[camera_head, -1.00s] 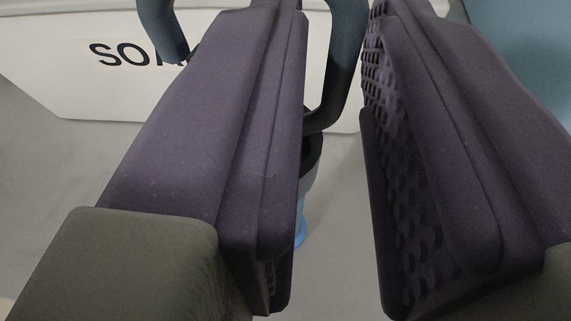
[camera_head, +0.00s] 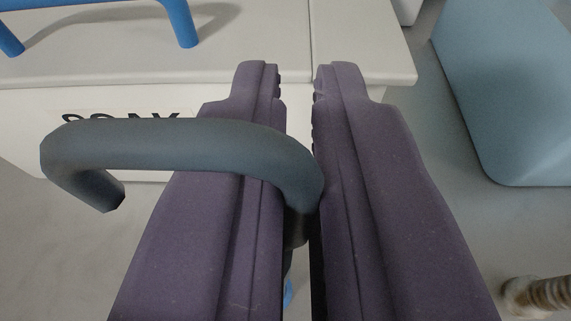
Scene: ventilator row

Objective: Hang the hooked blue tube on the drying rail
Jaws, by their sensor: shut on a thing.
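My gripper (camera_head: 298,85) is shut on the hooked tube, whose dark blue-grey hook (camera_head: 190,148) rises from between the purple jaws. The hook bends to the left, across the front of the left jaw, and its free end turns down at the left. A small bit of bright blue shows below, between the jaws; most of the tube's lower part is hidden. A bright blue rail-like frame (camera_head: 181,22), likely the drying rail, stands on the white bench top at the upper left, cut off by the picture edge. The hook is apart from it.
The white bench (camera_head: 350,45) has a black label, partly covered by the hook, on its front. A pale blue block (camera_head: 510,100) stands at the right. A ribbed beige thing (camera_head: 545,295) is at the lower right. Grey floor lies between.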

